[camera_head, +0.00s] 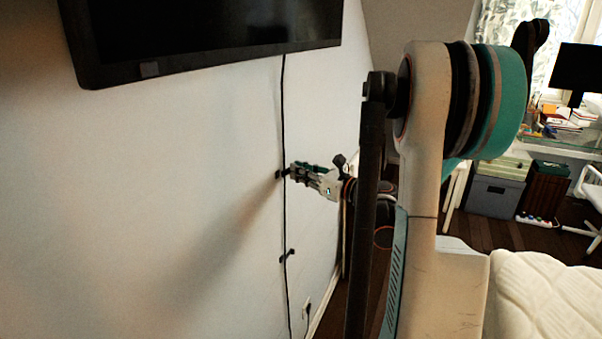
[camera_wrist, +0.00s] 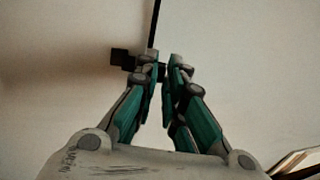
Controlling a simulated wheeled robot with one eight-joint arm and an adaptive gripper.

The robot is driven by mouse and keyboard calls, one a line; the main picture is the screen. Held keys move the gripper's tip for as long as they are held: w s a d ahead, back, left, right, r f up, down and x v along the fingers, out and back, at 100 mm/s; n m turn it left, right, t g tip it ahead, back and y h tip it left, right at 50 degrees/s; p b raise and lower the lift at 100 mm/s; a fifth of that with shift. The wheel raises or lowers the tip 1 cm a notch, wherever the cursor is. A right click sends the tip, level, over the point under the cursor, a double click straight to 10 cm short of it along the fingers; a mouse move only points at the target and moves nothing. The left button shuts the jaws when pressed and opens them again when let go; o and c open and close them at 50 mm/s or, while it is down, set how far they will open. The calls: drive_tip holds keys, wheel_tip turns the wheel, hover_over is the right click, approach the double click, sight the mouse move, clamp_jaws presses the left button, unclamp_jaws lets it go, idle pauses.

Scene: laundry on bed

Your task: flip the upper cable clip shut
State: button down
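The upper cable clip (camera_head: 278,175) is a small dark piece on the white wall, on a thin black cable (camera_head: 284,110). My gripper (camera_head: 290,170) is at this clip, coming from the right. In the wrist view the clip's dark block (camera_wrist: 120,57) shows left of my fingertips (camera_wrist: 163,70). The fingertips are close together with a narrow gap. A small dark part shows between them, but I cannot tell whether they press on it. The fingers hide the clip's right side, so its lid's position is unclear.
A lower cable clip (camera_head: 287,254) sits on the same cable, below my gripper. A black screen (camera_head: 210,25) hangs above. A wall outlet (camera_head: 307,306) is near the floor. A white bed (camera_head: 545,295) stands at the lower right, with a desk and boxes behind.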

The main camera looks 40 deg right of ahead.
drive_tip(key=shift+w, duration=0.1)
drive_tip(key=shift+w+d+n+g+y, duration=0.15)
drive_tip(key=shift+w+n+g+y, duration=0.15)
drive_tip(key=shift+n+y, duration=0.5)
drive_tip(key=shift+w+d+n+g+y, duration=0.15)
drive_tip(key=shift+w+n+g+y, duration=0.25)
drive_tip(key=shift+y, duration=0.7)
drive_tip(key=shift+s, duration=0.15)
drive_tip(key=c, duration=1.7)
unclamp_jaws()
drive_tip(key=v, duration=1.2)
drive_tip(key=shift+f, duration=0.1)
